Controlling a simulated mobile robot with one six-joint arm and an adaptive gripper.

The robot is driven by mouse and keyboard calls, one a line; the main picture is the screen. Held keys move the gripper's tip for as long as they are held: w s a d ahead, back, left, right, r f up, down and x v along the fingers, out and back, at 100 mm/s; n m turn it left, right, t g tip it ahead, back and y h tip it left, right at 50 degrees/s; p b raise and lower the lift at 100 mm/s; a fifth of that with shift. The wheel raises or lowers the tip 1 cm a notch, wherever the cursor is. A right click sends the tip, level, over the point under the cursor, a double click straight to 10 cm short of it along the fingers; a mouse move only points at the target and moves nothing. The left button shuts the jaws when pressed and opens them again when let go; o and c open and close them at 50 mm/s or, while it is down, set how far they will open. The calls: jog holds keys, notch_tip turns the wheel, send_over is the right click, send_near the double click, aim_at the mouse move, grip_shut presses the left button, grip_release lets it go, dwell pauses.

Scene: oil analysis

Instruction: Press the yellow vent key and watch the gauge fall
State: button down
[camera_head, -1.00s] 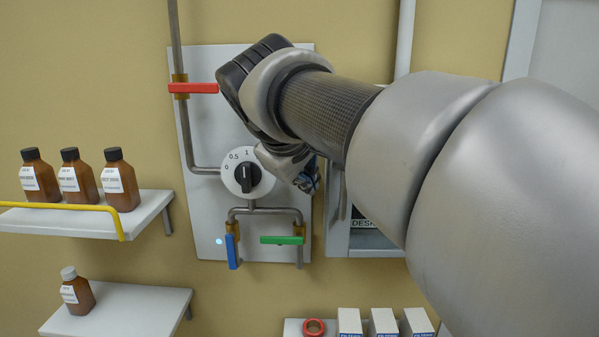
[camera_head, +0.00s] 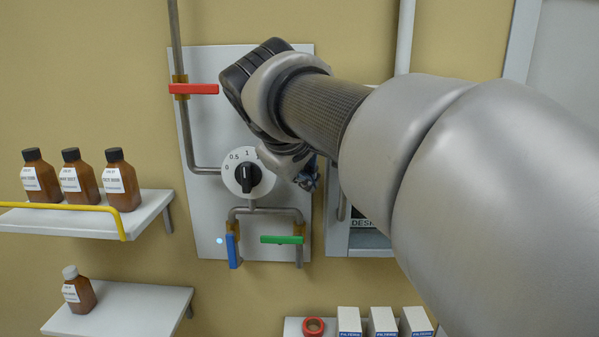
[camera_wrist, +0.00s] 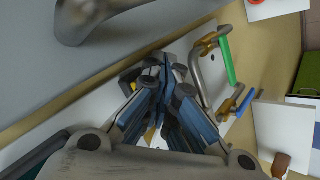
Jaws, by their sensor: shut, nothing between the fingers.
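The yellow vent key cannot be made out in the head view, where my arm covers much of the wall panel (camera_head: 215,125). In the wrist view a small yellow patch (camera_wrist: 150,135) shows between my finger links; I cannot tell if it is the key. No gauge can be made out; my arm may hide it. A white dial (camera_head: 248,173) marked 0, 0.5, 1 with a black knob is on the panel. My gripper (camera_head: 308,176) is close in front of the panel's right edge, mostly hidden by the wrist. In the wrist view its fingertips (camera_wrist: 163,66) are together, holding nothing; contact is unclear.
A red lever (camera_head: 193,89), blue lever (camera_head: 232,250) and green lever (camera_head: 282,240) sit on pipes. A grey cabinet (camera_head: 365,240) is right of the panel. Brown bottles (camera_head: 122,180) stand on a shelf at left. White boxes (camera_head: 383,322) and a red ring (camera_head: 313,327) are below.

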dwell(0.5)
jog(key=shift+s+b, duration=0.45)
jog(key=shift+s, duration=0.4)
jog(key=shift+a, duration=0.1)
jog(key=shift+s+b, duration=1)
jog(key=shift+s, duration=1.5)
